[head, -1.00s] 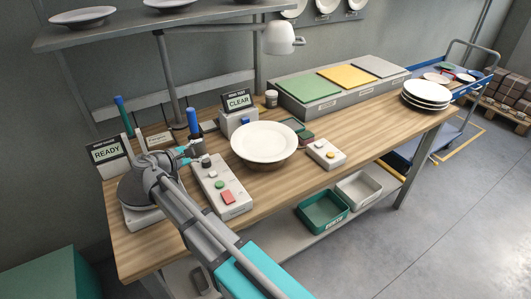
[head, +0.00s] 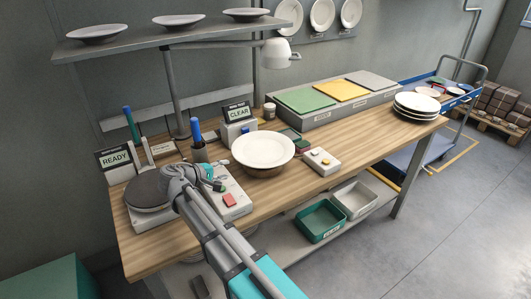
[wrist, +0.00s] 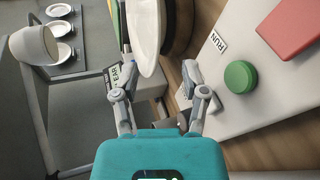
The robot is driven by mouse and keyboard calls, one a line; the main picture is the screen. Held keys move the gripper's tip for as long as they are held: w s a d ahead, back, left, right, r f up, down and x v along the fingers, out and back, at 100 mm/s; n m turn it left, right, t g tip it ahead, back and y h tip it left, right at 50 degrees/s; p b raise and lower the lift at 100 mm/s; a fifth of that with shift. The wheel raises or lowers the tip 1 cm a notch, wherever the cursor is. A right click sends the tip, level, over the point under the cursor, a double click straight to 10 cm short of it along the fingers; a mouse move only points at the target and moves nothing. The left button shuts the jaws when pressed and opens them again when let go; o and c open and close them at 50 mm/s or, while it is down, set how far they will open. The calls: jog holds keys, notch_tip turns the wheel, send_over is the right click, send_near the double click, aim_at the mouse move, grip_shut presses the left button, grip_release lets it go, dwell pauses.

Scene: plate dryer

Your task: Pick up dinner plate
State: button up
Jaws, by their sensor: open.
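A white dinner plate (head: 262,149) lies on a round brown support on the wooden bench. It is a pale, edge-on shape in the wrist view (wrist: 145,38), ahead of the fingers. My gripper (head: 217,181) is open and empty, over the button box to the left of the plate and apart from it. In the wrist view its two fingers (wrist: 158,72) are spread, with the plate's rim beyond the gap. Other white plates are stacked at the bench's right end (head: 416,104).
A button box (head: 234,205) with green and red buttons lies beneath my gripper. A smaller button box (head: 321,161) sits right of the plate. A blue-topped bottle (head: 197,142) and a CLEAR sign (head: 239,114) stand behind. A lamp (head: 281,51) hangs above.

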jog(key=b, duration=0.3)
send_near(256, 163)
jog(key=shift+a+f+x, duration=0.15)
jog(key=shift+x, duration=0.8)
jog(key=shift+a+f+x, duration=0.15)
jog(key=shift+x, duration=0.85)
jog(key=shift+w, duration=0.15)
jog(key=shift+b+x, duration=0.85)
jog(key=shift+x, duration=1.75)
grip_shut()
jog(key=shift+r, duration=0.1)
